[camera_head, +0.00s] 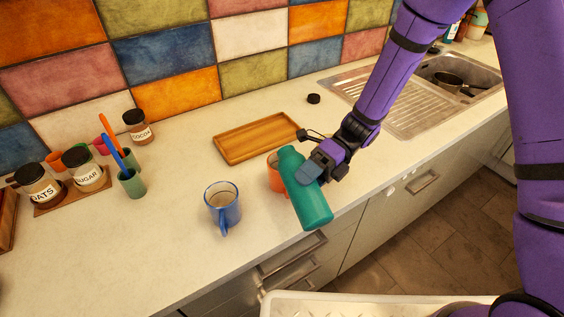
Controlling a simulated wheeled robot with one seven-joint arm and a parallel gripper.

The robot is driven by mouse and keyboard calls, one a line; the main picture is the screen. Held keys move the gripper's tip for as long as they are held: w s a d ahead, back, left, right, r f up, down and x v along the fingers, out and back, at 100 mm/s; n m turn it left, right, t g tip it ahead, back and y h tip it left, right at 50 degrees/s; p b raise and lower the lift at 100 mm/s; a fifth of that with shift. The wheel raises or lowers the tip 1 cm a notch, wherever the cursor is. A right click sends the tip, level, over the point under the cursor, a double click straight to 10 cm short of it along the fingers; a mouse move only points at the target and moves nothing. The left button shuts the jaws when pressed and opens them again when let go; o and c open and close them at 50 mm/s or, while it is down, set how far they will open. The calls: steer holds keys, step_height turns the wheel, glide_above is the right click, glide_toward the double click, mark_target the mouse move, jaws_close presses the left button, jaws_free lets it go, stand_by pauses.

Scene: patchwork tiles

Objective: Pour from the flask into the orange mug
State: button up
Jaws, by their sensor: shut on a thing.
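A teal flask (304,190) is held in my gripper (318,172), which is shut on its side. The flask is tilted in the picture, with its narrower end at the upper left and its wide end at the lower right. The orange mug (273,172) stands on the counter behind the flask, and most of it is hidden. Whether the flask touches the mug, and whether anything flows, I cannot tell. A small black cap (313,98) lies on the counter near the wall.
A blue mug (222,206) stands left of the flask. A wooden tray (256,137) lies behind. Jars, including a cocoa jar (138,126), and a green utensil cup (132,183) stand at left. A sink (458,80) is at right. The front left counter is clear.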

steer(key=shift+w+a+r+m, duration=0.1)
steer(key=shift+w+r+m, duration=0.1)
steer(key=shift+r+m, duration=0.15)
stand_by(1.5)
